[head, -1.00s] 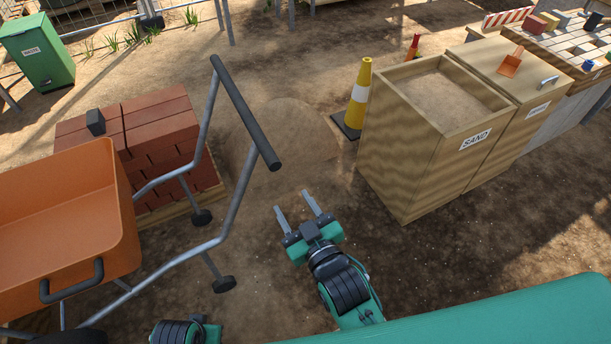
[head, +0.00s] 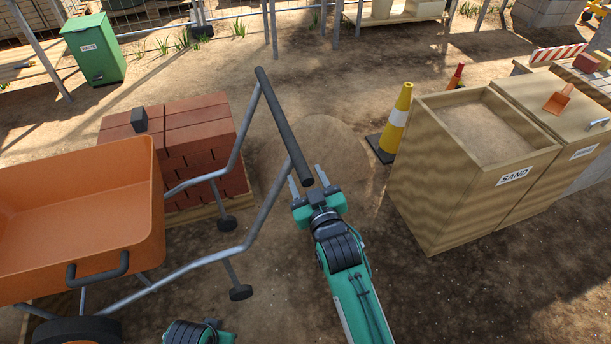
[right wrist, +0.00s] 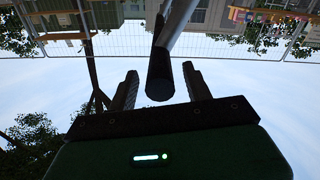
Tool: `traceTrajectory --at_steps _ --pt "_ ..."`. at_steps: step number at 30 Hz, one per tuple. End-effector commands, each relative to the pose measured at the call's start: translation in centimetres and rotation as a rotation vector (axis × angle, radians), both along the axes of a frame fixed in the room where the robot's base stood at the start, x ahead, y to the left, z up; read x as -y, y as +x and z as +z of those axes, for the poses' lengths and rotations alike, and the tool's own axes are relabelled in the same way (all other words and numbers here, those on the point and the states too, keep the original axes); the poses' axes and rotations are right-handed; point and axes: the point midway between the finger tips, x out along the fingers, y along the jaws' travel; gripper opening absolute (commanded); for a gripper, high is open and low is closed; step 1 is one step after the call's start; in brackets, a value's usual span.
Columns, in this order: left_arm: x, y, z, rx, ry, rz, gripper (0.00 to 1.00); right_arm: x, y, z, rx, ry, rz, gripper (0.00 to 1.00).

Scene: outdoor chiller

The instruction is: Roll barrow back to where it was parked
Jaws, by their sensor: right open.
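The barrow has an orange tray (head: 75,215) at the left of the head view, with grey tube framing. Its dark handlebar (head: 282,122) slants across the middle. My right gripper (head: 307,178) is open at the near end of the handlebar. In the right wrist view the bar's end (right wrist: 160,82) shows between the two spread fingers (right wrist: 160,90), with space on both sides. I cannot tell whether any finger touches it. Only a piece of my left arm shows at the bottom edge of the head view. My left gripper is out of the picture.
A brick stack (head: 185,145) on a pallet stands behind the barrow. A sand heap (head: 325,145) lies beyond the handlebar. A yellow cone (head: 397,118) and a wooden sand bin (head: 440,185) stand to the right. Bare ground lies between barrow and sand bin.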

Motion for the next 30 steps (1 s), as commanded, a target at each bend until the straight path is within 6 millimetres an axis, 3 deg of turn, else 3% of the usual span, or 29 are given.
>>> traceTrajectory --at_steps 13,14,21,30 --pt "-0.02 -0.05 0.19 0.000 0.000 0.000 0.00 -0.32 1.09 0.00 -0.001 0.000 0.000 0.50" --pt "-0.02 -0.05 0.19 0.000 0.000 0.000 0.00 -0.32 1.09 0.00 0.000 0.000 0.000 0.48" --pt "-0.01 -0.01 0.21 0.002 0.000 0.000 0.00 -0.32 1.07 -0.02 -0.001 0.000 0.000 0.01" --pt "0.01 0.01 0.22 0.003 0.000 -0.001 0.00 -0.33 1.06 -0.03 -0.001 0.000 0.000 0.00"
